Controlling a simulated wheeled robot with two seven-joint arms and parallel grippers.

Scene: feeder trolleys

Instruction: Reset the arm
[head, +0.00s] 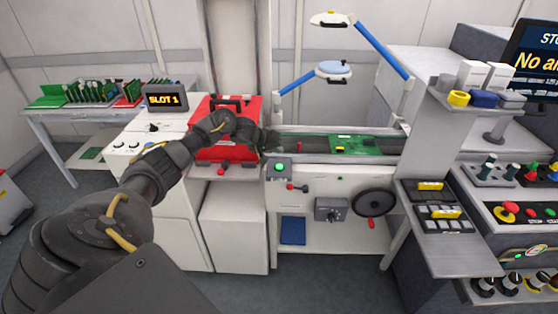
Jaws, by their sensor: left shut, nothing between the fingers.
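My left arm reaches in from the lower left. Its dark gripper (268,140) is small in the head view, at the right edge of a red feeder unit (227,152) and near the left end of the conveyor. The gripper is shut and holds nothing. The arm hides part of the red unit's front, and I cannot tell whether the gripper touches it. My right gripper is not in view.
A green circuit board (355,145) lies on the conveyor. A "SLOT 1" display (166,99) stands left of the red unit. A black handwheel (373,203) sticks out below the conveyor. A control console (520,212) fills the right. Grey floor is free in front.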

